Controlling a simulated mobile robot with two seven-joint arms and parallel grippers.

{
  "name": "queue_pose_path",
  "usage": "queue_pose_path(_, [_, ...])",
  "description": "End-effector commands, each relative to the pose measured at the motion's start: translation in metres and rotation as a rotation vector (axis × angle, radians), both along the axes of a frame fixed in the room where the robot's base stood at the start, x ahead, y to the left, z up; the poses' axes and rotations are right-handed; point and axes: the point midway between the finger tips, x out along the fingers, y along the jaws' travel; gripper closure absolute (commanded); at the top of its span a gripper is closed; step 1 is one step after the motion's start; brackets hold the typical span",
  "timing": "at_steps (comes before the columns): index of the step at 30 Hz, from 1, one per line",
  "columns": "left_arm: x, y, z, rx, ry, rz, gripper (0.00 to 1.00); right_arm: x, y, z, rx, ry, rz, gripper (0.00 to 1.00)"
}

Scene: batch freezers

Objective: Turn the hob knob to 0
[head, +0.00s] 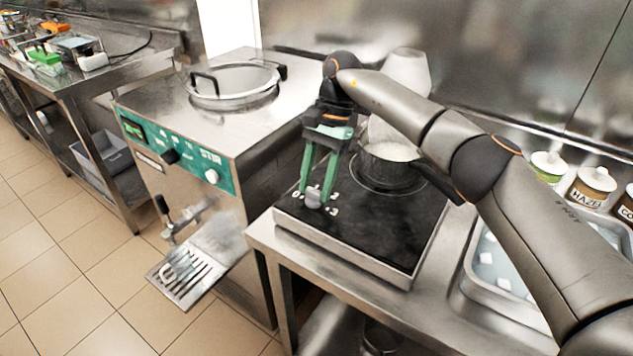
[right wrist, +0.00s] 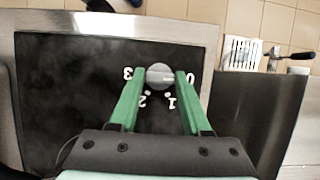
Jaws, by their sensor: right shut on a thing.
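The hob knob (head: 313,202) is a small grey round knob at the front of the black hob (head: 365,232). My right gripper (head: 316,190) comes down from above with its green fingers around the knob. In the right wrist view the knob (right wrist: 160,76) sits between the fingertips of my right gripper (right wrist: 159,78), which are shut on it. The white marks 0, 1, 2 and 3 lie around it. A pale line on the knob seems to point right, toward the 0. My left gripper is not in view.
A tray (head: 470,290) and labelled tubs (head: 590,185) are on the right.

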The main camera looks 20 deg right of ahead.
Motion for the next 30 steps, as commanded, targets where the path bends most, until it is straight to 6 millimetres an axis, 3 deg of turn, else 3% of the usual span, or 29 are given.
queue_pose_path(11, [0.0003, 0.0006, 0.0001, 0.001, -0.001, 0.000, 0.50, 0.0005, 0.0000, 0.0010, 0.000, -0.005, 0.008, 1.00])
queue_pose_path(12, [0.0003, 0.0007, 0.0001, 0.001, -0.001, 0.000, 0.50, 0.0005, 0.0000, 0.0010, 0.000, -0.005, 0.008, 0.51])
queue_pose_path(20, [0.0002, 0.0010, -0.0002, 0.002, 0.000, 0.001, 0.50, 0.0002, -0.0001, 0.0004, 0.000, -0.003, 0.007, 0.22])
queue_pose_path(30, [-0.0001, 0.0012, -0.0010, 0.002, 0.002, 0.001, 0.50, 0.0016, -0.0016, 0.0054, -0.001, -0.002, 0.006, 0.22])
